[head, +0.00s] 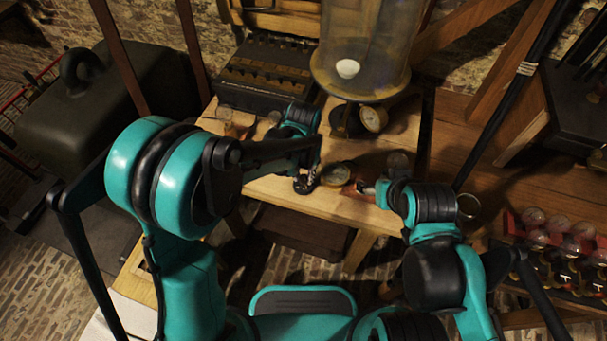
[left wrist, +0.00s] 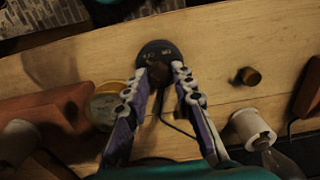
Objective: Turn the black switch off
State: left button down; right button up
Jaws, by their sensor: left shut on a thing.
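The black switch (left wrist: 158,50) is a round dark base with a small knob (left wrist: 163,74), on the wooden table top. In the left wrist view my left gripper (left wrist: 165,72) has its two fingers on either side of the knob, shut on it. In the head view my left gripper (head: 306,181) reaches down to the table's near edge, and the switch is mostly hidden by it.
A brass gauge (left wrist: 107,103) lies left of the switch. A small brown cylinder (left wrist: 250,76) and a white socket with a bulb (left wrist: 249,128) are to the right. A dark cable runs near the fingers. A large glass jar (head: 362,45) stands at the table's back.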

aim_at(303, 178)
pick_arm(q)
jog(key=c, duration=1.3)
grip_release()
jog(key=shift+o, duration=0.2)
notch_tip(303, 178, up, 12)
jog(key=shift+a, duration=0.1)
jog(key=s+a+r+n+t, duration=0.1)
jog(key=s+a+t, duration=0.2)
jog(key=s+a, duration=0.3)
jog(key=s+a+r+n+t, duration=0.2)
jog(key=s+a+t, duration=0.2)
jog(key=a, duration=0.7)
jog(key=shift+s+a, duration=0.3)
jog(key=shift+s, duration=0.65)
